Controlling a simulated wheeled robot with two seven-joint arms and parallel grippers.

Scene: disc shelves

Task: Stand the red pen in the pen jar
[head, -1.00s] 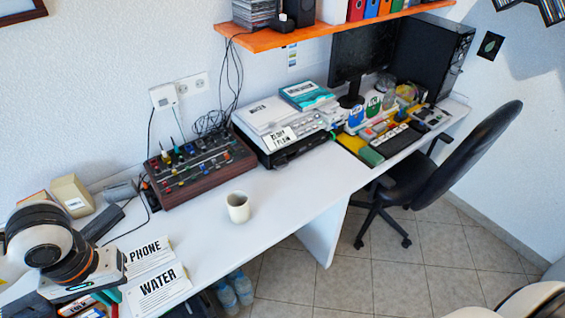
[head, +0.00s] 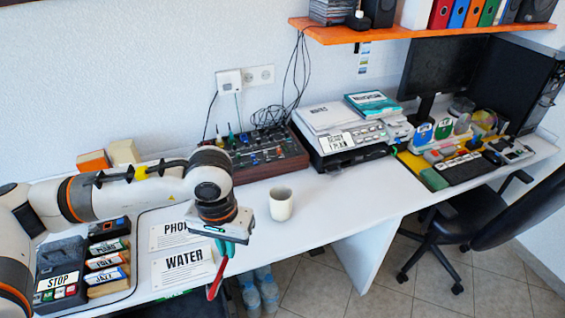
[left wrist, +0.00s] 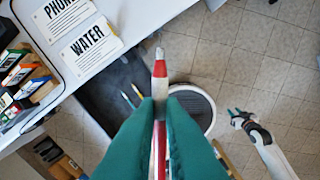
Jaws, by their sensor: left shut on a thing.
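The red pen (head: 215,284) is held in my left gripper (head: 226,249), slanting downward beyond the desk's front edge. In the left wrist view the teal fingers (left wrist: 160,108) are shut on the pen (left wrist: 159,69), whose red and white end with a grey tip points away from the camera. A cream cup (head: 281,206), which looks like the pen jar, stands upright on the desk to the right of the gripper. I cannot see inside it fully. My right gripper (left wrist: 240,117) shows small in the left wrist view, too small to judge its jaws.
PHONE (head: 180,233) and WATER (head: 184,266) sheets lie left of the cup. A mixer (head: 262,155) and printer (head: 343,150) stand behind. The desk (head: 335,200) is clear right of the cup. Bottles (head: 269,292) stand below, and a chair (head: 455,225) is at right.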

